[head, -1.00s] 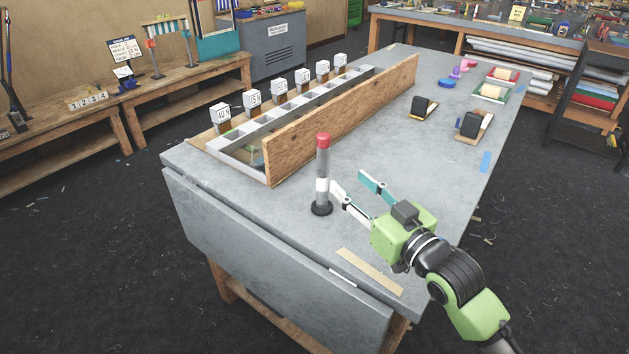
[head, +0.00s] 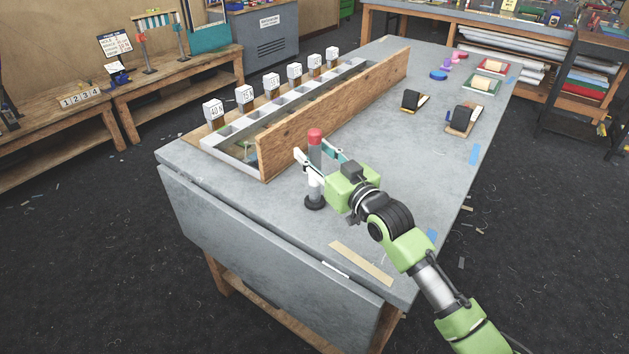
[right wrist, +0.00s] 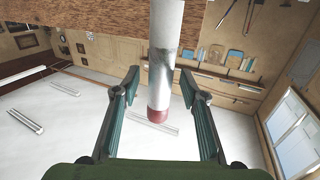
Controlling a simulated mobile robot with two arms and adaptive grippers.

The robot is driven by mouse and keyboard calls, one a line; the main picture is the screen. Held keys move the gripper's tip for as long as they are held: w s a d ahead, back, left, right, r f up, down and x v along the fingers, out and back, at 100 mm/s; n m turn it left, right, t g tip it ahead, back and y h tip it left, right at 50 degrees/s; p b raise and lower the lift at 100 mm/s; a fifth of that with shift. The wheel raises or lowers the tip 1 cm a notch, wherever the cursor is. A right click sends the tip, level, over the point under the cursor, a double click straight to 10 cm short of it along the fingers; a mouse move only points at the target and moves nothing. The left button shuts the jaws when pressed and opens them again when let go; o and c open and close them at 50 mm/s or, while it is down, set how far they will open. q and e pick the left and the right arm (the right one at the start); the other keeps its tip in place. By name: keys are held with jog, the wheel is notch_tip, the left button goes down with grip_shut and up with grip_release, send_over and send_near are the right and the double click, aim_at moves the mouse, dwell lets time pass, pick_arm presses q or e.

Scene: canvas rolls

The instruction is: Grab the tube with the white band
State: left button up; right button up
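The tube with the white band (head: 314,186) stands upright in a round black base on the near part of the table. It is grey with a red top cap. My right gripper (head: 312,150) is at the tube's upper part, above the white band, with one finger on each side. In the right wrist view the tube (right wrist: 166,60) runs between the fingers, its red cap towards the palm. My right gripper (right wrist: 162,90) is open there, with a gap on both sides of the tube. My left gripper is not in view.
A wooden board (head: 340,112) stands along the table behind the tube, beside a grey divided tray (head: 228,152) with labelled blocks. Two dark items on small boards (head: 412,100) lie farther right. A tan strip (head: 362,263) lies near the front edge.

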jog(key=shift+w+a, duration=0.1)
jog(key=shift+w, duration=0.1)
grip_shut()
jog(key=shift+r, duration=0.1)
